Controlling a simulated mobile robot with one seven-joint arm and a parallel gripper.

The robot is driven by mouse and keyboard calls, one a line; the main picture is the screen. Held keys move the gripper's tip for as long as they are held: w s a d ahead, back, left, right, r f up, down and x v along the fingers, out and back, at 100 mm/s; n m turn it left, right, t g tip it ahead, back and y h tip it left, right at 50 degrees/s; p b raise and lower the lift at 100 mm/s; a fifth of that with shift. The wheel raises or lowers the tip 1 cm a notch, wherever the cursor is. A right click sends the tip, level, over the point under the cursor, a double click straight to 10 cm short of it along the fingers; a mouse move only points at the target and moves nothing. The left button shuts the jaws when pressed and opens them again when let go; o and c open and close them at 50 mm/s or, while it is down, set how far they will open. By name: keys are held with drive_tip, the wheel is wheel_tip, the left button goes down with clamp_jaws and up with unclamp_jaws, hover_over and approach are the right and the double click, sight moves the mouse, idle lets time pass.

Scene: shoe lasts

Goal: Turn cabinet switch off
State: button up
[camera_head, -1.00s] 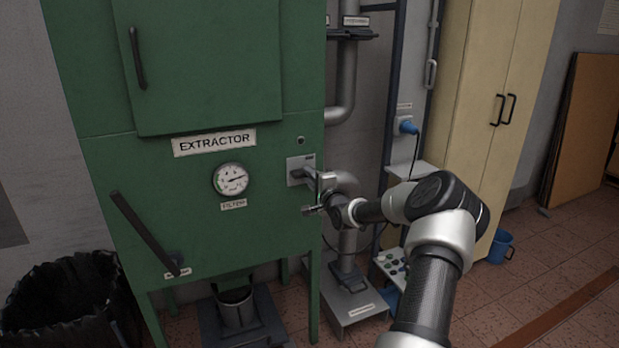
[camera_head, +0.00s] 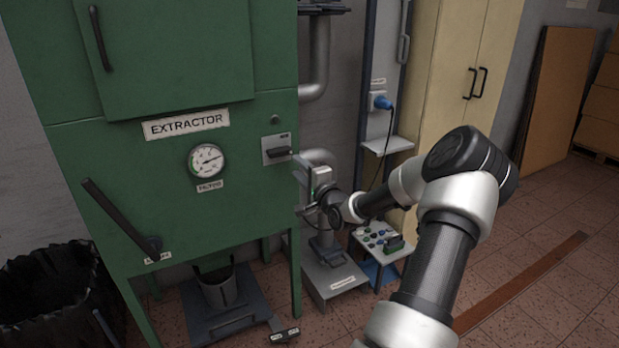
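The green extractor cabinet (camera_head: 215,140) stands at the left of the head view. Its switch (camera_head: 279,153) is a dark handle on a small grey plate at the cabinet's right front edge. The handle points to the right, nearly level. My gripper (camera_head: 299,184) is just right of and below the switch, apart from it in the picture. Its fingers look spread and I see nothing between them. How far the gripper stands from the cabinet front is hard to tell.
A round gauge (camera_head: 206,161) and a long dark lever (camera_head: 122,217) are on the cabinet front. A grey pipe (camera_head: 314,60) runs behind my gripper. A small table with knobs (camera_head: 383,241) stands below my arm. A black bin (camera_head: 50,300) is at lower left. Floor at right is clear.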

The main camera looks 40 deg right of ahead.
drive_tip(key=v, duration=0.7)
drive_tip(key=shift+w, duration=0.1)
